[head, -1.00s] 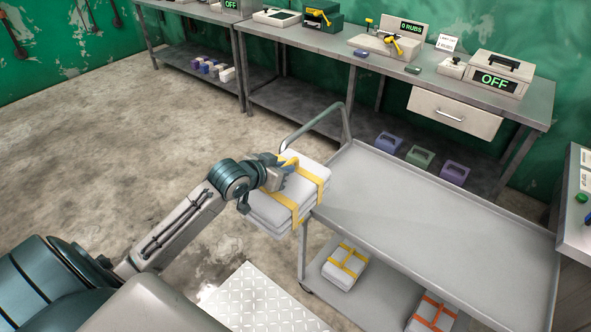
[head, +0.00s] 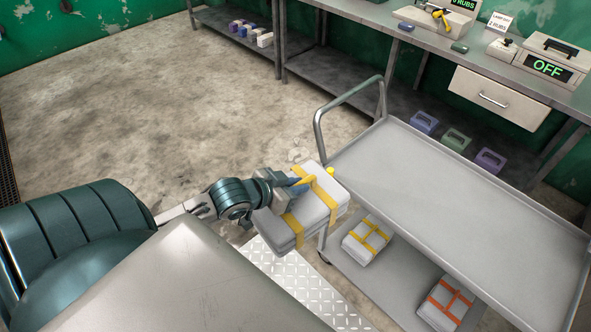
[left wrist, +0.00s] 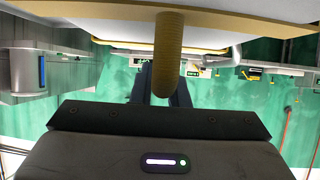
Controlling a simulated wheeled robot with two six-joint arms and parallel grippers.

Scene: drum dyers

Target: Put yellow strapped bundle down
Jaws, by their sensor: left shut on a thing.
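A white bundle with yellow straps (head: 320,205) hangs from my left gripper (head: 300,187) in the head view. The gripper is shut on the yellow strap handle, and the bundle is held in the air at the near left end of the cart (head: 450,175). The left wrist view shows the yellow handle (left wrist: 168,50) between the fingers and the pale bundle across the top. A second yellow-strapped bundle (head: 367,240) lies on the cart's lower shelf, beside an orange-strapped bundle (head: 445,303). My right gripper is not in view.
The cart's top tray is empty and has a raised rim. Its bent handle (head: 318,120) rises at the far left end. A metal plate (head: 300,285) lies on the floor below the bundle. A workbench (head: 430,45) stands behind.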

